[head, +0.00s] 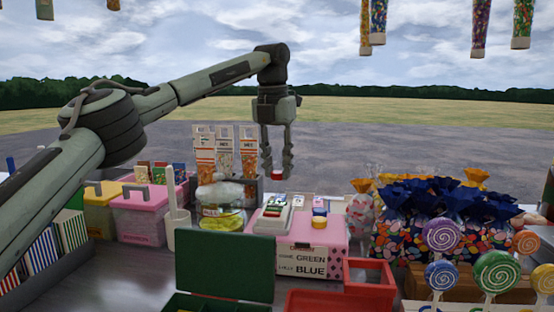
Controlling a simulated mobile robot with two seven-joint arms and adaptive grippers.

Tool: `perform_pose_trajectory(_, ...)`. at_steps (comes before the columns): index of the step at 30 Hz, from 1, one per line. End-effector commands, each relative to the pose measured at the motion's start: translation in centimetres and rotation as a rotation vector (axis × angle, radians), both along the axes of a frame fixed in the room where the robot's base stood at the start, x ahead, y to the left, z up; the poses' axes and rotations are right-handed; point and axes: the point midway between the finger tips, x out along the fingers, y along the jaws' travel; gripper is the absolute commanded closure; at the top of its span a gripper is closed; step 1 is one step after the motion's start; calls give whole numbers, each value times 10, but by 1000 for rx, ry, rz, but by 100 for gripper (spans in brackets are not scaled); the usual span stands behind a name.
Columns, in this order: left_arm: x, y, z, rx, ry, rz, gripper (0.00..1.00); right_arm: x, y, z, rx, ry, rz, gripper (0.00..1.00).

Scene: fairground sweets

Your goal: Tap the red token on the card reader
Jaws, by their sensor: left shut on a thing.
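My left gripper (277,168) hangs pointing down above the counter, right of the picture's middle line of jars. It is shut on a small red token (278,174) held between its fingertips. The card reader (272,209), a pale device with dark and coloured parts on top, sits on the pink box (325,238) below. The token is above the reader in the picture, with a clear gap between them; how far behind it is, I cannot tell. My right gripper is not in view.
A blue and yellow token stack (319,217) sits right of the reader. Tall paper packets (248,155) stand just left of the gripper. Wrapped sweet bags (420,220) and lollipops (497,271) fill the right. A green open box (224,266) and red trays (340,301) are in front.

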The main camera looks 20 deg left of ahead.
Motion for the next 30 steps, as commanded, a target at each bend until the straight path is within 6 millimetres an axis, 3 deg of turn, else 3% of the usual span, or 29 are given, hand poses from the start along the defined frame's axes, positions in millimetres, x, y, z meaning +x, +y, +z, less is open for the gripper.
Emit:
perform_pose_trajectory(15, -1, 0, -36, -1, 0, 3, 87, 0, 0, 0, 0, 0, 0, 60)
perform_pose_trajectory(30, -1, 0, -40, -1, 1, 3, 87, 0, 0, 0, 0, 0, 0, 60)
